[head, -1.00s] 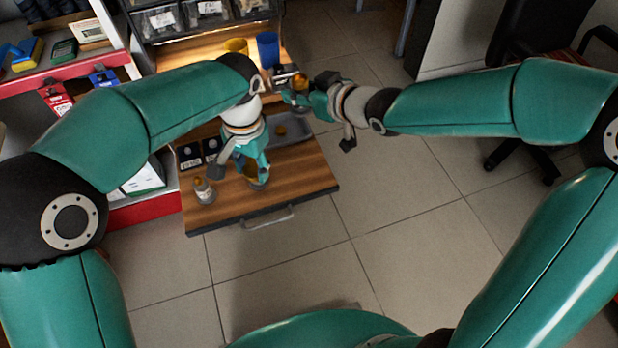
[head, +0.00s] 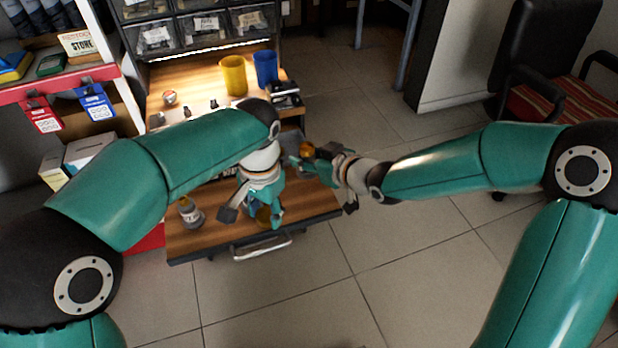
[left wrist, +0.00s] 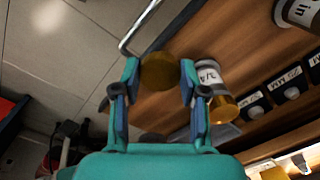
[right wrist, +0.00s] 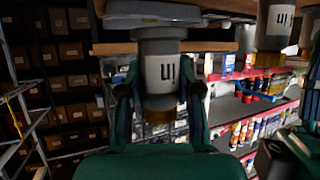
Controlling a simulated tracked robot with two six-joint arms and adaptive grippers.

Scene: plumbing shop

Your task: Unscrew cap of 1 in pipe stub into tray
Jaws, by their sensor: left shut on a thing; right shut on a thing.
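My left gripper (left wrist: 158,85) is shut on a round brass cap (left wrist: 159,70) above the drawer's front edge; it also shows in the head view (head: 264,212). What is under that cap is hidden. My right gripper (right wrist: 160,100) is shut on a grey pipe stub (right wrist: 161,70) with a partly readable label and brass at one end (right wrist: 158,108). In the head view, that brass top (head: 306,150) is up, just right of the worktop. The tray (head: 293,137) is mostly hidden behind my left arm. A capped stub (head: 190,212) stands at front left, apart from both grippers.
A yellow cup (head: 233,76) and a blue cup (head: 265,67) stand at the back. Another labelled stub (left wrist: 212,75) is beside my left gripper's finger. The drawer handle (head: 262,248) juts from the front edge. Open floor lies to the right.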

